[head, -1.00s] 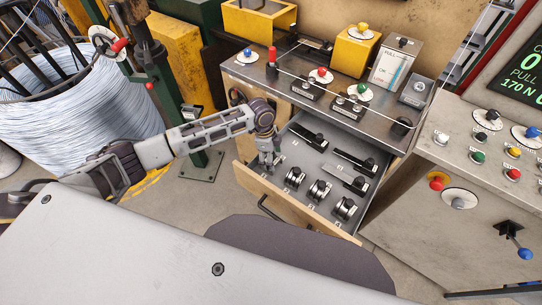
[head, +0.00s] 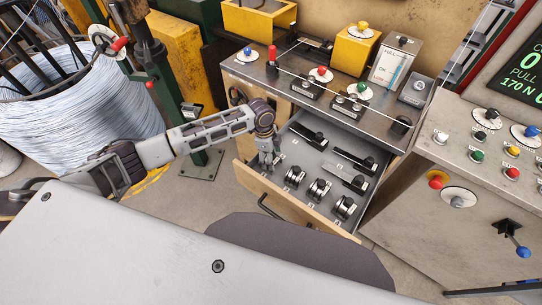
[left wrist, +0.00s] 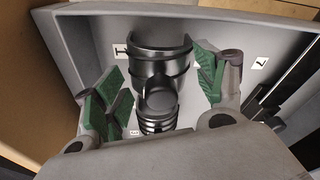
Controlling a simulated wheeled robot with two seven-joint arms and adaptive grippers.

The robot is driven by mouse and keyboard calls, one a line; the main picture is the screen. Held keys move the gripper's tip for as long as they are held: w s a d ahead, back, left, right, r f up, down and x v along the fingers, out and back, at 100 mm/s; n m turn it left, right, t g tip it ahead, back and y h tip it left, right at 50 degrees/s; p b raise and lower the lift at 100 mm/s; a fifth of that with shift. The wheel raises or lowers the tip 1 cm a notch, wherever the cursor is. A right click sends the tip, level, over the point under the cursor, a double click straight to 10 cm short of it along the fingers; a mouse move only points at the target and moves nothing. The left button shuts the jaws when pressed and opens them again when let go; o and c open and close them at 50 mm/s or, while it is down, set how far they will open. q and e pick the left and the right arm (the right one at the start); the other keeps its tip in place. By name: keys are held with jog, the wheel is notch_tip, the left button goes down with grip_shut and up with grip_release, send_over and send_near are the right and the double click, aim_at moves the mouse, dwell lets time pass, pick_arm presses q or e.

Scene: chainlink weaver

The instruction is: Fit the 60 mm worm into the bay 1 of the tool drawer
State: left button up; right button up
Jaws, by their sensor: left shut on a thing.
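The open tool drawer (head: 325,222) pulls out below the bench. My left gripper (head: 265,164) points down into its left corner. In the left wrist view my left gripper (left wrist: 155,95) has green pads on both sides of a dark, shiny, rounded cylinder, the worm (left wrist: 160,98), and is shut on it. The label 1 (left wrist: 120,50) of bay 1 is beside the worm, so it is at bay 1. Whether it is fully seated cannot be told. In the head view the gripper hides it. My right gripper is not in view.
Several dark rollers (head: 318,190) sit in a row along the drawer front, with black tools (head: 354,161) behind them. The steel bench top (head: 316,86) with knobs overhangs the drawer's back. A control cabinet (head: 462,205) stands to the right, a wire coil (head: 80,120) to the left.

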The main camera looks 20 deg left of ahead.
pick_arm(q)
jog(key=shift+f, duration=0.1)
dwell(0.4)
dwell(0.3)
jog(key=o, duration=1.4)
